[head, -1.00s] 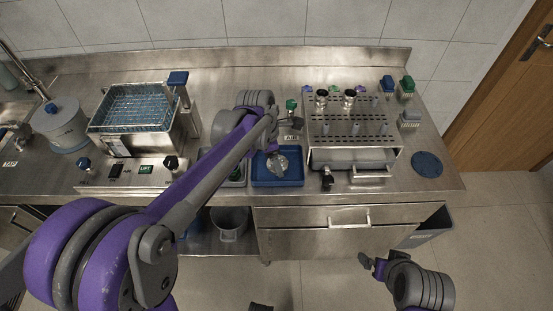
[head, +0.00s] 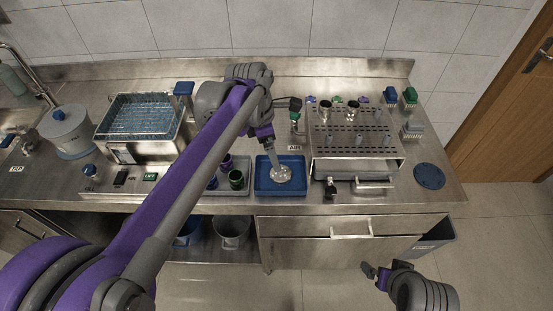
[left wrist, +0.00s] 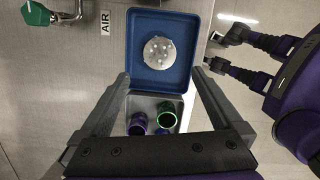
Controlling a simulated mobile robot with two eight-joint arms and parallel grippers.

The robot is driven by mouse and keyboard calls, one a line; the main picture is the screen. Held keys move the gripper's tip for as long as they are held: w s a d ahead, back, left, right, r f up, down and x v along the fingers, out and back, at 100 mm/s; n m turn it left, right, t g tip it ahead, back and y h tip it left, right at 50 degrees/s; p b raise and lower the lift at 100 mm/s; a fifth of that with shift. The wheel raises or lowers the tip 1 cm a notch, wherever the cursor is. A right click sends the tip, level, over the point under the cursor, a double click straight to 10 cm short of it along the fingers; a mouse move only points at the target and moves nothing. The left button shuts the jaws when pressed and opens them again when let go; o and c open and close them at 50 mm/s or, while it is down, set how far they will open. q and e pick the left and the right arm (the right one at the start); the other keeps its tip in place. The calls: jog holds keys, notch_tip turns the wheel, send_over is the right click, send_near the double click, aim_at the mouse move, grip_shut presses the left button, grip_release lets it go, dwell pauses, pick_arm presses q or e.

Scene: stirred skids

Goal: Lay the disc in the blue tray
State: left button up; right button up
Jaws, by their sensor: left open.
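A pale round disc with small holes (head: 282,174) lies inside the blue tray (head: 301,190) on the steel bench. The left wrist view shows the disc (left wrist: 158,52) flat on the floor of the tray (left wrist: 205,20), clear of its walls. My left gripper (head: 272,148) is above the disc; in the left wrist view its fingers (left wrist: 160,76) are wide apart with nothing between them. Whether a fingertip touches the disc I cannot tell. My right gripper (head: 374,273) is in front of the bench, empty, its fingers apart.
A steel tray with purple and green cups (head: 236,179) stands left of the blue tray. A perforated steel rack (head: 350,140) stands to the right, with a round blue pad (head: 429,176) beyond it. A green-handled air tap (head: 295,116) is behind the tray.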

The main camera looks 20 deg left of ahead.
pick_arm(q)
jog(key=s+a+f+m+t+y, duration=0.1)
jog(key=s+f+m, duration=0.3)
jog(key=s+m, duration=0.5)
jog(key=s+a+f+m+t+y, duration=0.1)
jog(key=s+f+m+t, duration=0.2)
jog(key=s+m, duration=0.7)
notch_tip(320, 180, down, 2)
jog(key=m, duration=0.4)
jog(key=shift+s+a+f, duration=0.25)
jog(key=shift+s+a, duration=0.05)
jog(key=shift+a, duration=0.1)
